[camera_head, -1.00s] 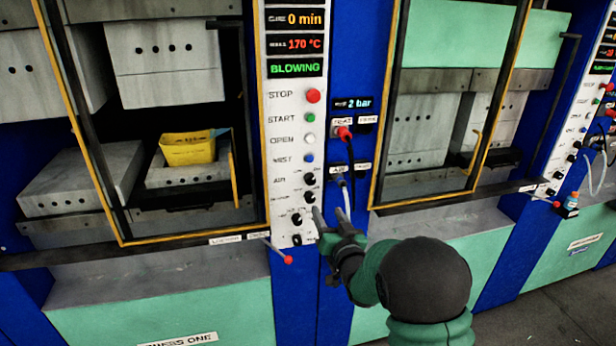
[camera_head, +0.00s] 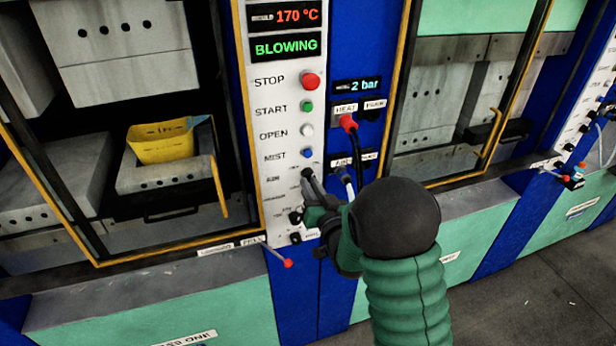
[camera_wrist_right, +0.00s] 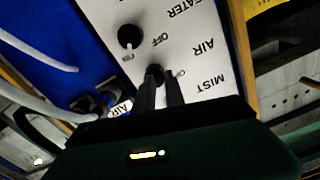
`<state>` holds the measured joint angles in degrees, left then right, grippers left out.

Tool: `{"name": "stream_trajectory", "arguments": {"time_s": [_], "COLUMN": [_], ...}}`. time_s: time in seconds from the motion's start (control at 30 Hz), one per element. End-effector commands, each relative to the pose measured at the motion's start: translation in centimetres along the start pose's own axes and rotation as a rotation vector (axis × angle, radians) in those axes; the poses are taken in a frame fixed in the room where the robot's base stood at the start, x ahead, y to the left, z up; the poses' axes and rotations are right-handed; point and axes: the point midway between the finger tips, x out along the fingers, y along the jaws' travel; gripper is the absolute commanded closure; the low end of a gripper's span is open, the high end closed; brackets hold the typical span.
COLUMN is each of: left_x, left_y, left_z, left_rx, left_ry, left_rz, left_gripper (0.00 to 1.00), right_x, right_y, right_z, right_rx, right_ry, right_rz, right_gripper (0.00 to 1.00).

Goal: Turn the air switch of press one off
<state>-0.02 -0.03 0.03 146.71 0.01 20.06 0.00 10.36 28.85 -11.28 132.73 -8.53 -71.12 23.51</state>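The air switch (camera_head: 307,173) is a black knob on press one's white control panel (camera_head: 279,184), below the blue mist button. My right gripper (camera_head: 308,178) has its fingertips at this knob, partly covering it. In the right wrist view the air switch (camera_wrist_right: 154,73) sits at the tips of the two fingers (camera_wrist_right: 160,88), with a narrow gap between them. Whether both fingers touch it I cannot tell. "OFF" lettering shows beside it. The heater knob (camera_wrist_right: 129,36) is clear of the fingers. My left gripper is not in view.
The panel also has a red stop button (camera_head: 310,81) and a green start button (camera_head: 306,107). A red plug with a cable (camera_head: 348,123) and a pale hose (camera_head: 348,187) lie right of the panel. A red-tipped lever (camera_head: 287,263) sticks out below. A yellow container (camera_head: 160,144) sits inside the press.

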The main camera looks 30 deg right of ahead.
Motion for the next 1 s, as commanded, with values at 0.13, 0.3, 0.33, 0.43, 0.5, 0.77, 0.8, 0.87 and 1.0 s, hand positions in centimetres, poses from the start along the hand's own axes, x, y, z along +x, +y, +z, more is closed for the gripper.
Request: {"name": "stream_trajectory", "arguments": {"time_s": [0.13, 0.3, 0.33, 0.43, 0.5, 0.77, 0.8, 0.87, 1.0], "left_x": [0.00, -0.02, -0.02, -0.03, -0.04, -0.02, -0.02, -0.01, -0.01], "left_y": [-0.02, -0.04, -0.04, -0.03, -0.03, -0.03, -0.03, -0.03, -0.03], "left_z": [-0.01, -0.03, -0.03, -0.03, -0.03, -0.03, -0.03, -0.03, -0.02], "left_rx": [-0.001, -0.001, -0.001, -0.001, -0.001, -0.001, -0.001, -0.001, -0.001], "left_ry": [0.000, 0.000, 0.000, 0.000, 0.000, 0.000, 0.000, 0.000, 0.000], "left_rz": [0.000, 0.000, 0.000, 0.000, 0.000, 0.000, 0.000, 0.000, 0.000], "left_gripper": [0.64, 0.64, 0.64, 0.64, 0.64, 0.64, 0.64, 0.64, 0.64], "right_x": [0.48, 0.56, 0.57, 0.61, 0.63, 0.72, 0.72, 0.73, 0.75], "right_y": [1.18, 1.39, 1.42, 1.46, 1.41, 0.99, 0.94, 0.89, 0.78], "right_z": [-1.18, -1.28, -1.29, -1.33, -1.33, -1.19, -1.17, -1.15, -1.10], "right_rx": [-0.004, -0.002, -0.001, -0.001, -0.001, -0.005, -0.005, -0.005, -0.004], "right_ry": [0.029, 0.031, 0.031, 0.032, 0.032, 0.030, 0.029, 0.029, 0.028], "right_rz": [0.031, 0.030, 0.030, 0.029, 0.029, 0.027, 0.026, 0.025, 0.023], "right_gripper": [0.79, 1.00, 1.00, 1.00, 1.00, 1.00, 1.00, 1.00, 1.00]}}
